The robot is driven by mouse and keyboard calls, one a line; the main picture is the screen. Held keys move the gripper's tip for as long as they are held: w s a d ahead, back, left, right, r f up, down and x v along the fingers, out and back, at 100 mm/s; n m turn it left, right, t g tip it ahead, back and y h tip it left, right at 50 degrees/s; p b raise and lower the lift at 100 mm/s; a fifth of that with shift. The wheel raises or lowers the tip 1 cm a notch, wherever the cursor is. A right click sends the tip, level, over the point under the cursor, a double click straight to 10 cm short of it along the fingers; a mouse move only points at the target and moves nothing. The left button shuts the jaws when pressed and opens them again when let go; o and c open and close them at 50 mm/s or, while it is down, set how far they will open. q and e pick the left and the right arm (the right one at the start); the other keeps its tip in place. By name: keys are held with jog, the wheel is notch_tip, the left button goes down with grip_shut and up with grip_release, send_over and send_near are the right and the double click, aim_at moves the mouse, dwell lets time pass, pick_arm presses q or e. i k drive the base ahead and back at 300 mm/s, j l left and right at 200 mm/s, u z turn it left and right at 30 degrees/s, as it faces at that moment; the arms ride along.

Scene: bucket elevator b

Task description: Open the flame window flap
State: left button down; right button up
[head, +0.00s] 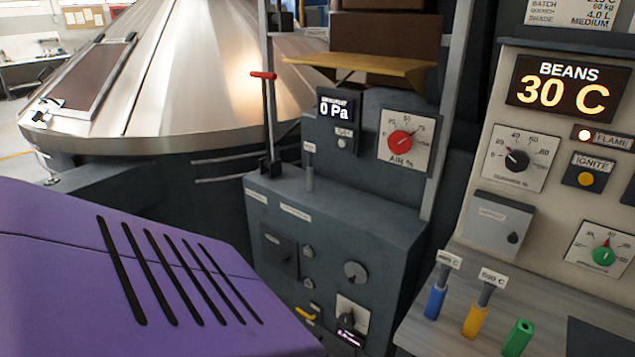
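I cannot tell for sure which flap is the flame window flap. A dark square plate (281,254) with a small knob is on the front of the low grey cabinet. It also looks shut. The labels on both are too small to read surely. Neither of my grippers is in view.
The right panel (570,45) has a beans display, a lit flame lamp (585,135) and dials. Blue, yellow and green handles stand on the ledge below. A purple slotted surface (60,260) covers the lower left.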

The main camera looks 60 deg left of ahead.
aim_at(356, 274)
jog(key=u, duration=1.5)
jog(key=i+l+z, duration=0.2)
jog(key=i+l, duration=0.15)
jog(key=l, duration=0.25)
